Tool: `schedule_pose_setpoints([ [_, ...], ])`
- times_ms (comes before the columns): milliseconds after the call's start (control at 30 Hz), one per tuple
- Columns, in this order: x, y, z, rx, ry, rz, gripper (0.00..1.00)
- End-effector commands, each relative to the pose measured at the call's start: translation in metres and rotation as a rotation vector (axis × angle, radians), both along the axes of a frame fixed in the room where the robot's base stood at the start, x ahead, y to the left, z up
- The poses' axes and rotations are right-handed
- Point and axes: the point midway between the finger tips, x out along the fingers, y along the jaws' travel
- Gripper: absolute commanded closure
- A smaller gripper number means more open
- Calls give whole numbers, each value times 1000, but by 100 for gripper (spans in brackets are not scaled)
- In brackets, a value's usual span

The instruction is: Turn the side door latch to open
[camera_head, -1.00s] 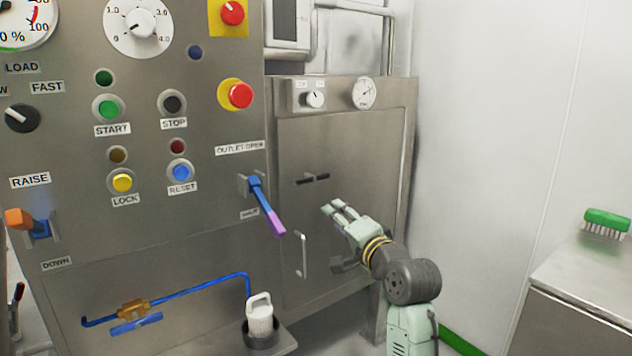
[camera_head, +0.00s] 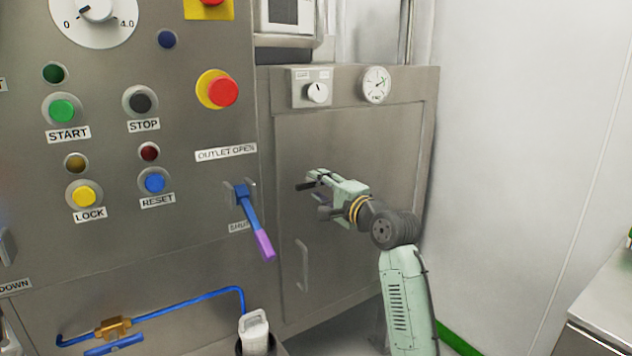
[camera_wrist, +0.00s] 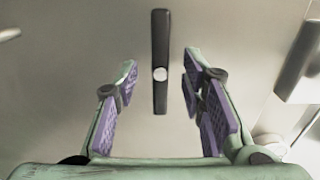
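The side door latch (camera_wrist: 160,48) is a dark flat bar with a round silver pivot, upright in the wrist view. In the head view the latch (camera_head: 305,187) is a short, roughly level dark bar on the grey side door (camera_head: 345,135), partly hidden by my fingers. My gripper (camera_head: 316,178) is close in front of it. In the wrist view my gripper (camera_wrist: 158,82) is open, with a purple-padded finger on either side of the bar and visible gaps on both sides. Nothing is held. The side door looks shut.
A vertical door handle (camera_head: 303,265) is below the latch. A blue lever with a purple end (camera_head: 262,240) sticks out at the left, near my gripper. A knob (camera_head: 317,93) and a gauge (camera_head: 376,85) are above. A white wall is at the right.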

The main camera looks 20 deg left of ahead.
Motion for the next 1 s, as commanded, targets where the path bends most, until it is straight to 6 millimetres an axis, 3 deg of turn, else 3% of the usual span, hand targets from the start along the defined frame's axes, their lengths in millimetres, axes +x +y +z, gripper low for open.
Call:
schedule_pose_setpoints([
  [200, 13, 17, 0, 0, 0, 0, 63],
  [533, 15, 19, 0, -1, -1, 0, 64],
  [1000, 15, 19, 0, 1, -1, 0, 95],
])
